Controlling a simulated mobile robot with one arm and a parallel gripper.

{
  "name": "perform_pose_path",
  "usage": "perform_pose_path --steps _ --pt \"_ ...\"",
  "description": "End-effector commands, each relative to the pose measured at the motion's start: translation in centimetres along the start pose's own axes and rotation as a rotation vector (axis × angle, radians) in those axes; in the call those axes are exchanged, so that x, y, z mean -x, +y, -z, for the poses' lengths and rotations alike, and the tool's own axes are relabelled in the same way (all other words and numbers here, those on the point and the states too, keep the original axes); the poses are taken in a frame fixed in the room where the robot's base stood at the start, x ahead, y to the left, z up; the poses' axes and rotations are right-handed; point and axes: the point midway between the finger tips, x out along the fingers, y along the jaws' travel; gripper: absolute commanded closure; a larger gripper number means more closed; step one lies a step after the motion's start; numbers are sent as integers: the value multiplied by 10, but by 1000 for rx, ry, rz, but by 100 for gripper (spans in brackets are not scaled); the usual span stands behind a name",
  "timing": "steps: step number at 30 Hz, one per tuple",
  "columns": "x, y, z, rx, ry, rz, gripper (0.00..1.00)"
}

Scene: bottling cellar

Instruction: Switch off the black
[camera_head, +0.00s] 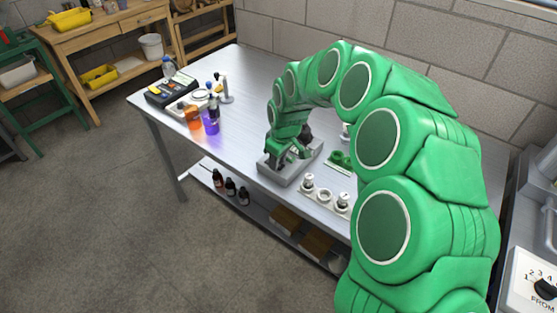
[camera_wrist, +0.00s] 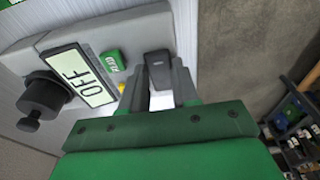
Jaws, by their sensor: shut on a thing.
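A grey device (camera_head: 277,174) stands near the front edge of the metal table, partly hidden by my arm. In the head view my gripper (camera_head: 290,153) is low over the device.
A white tray (camera_head: 322,197) with small white-topped pieces and a green item (camera_head: 340,160) stand to the right. An orange beaker (camera_head: 192,119), a purple beaker (camera_head: 211,124) and a black-and-yellow instrument (camera_head: 171,90) are at the left. The middle-left tabletop is clear.

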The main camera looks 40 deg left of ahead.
Motion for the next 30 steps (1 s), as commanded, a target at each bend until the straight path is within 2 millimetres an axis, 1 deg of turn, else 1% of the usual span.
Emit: perform_pose_path --steps 1,7,20,21,22,30 --pt "-1 4 0 -1 -20 -6 100" --pt "0 4 2 -2 -82 -5 100" --pt "1 2 4 -1 -95 -5 100" --pt "1 2 4 -1 -95 -5 64" --pt "1 2 4 -1 -95 -4 60" --pt "1 1 4 0 -96 -2 60"
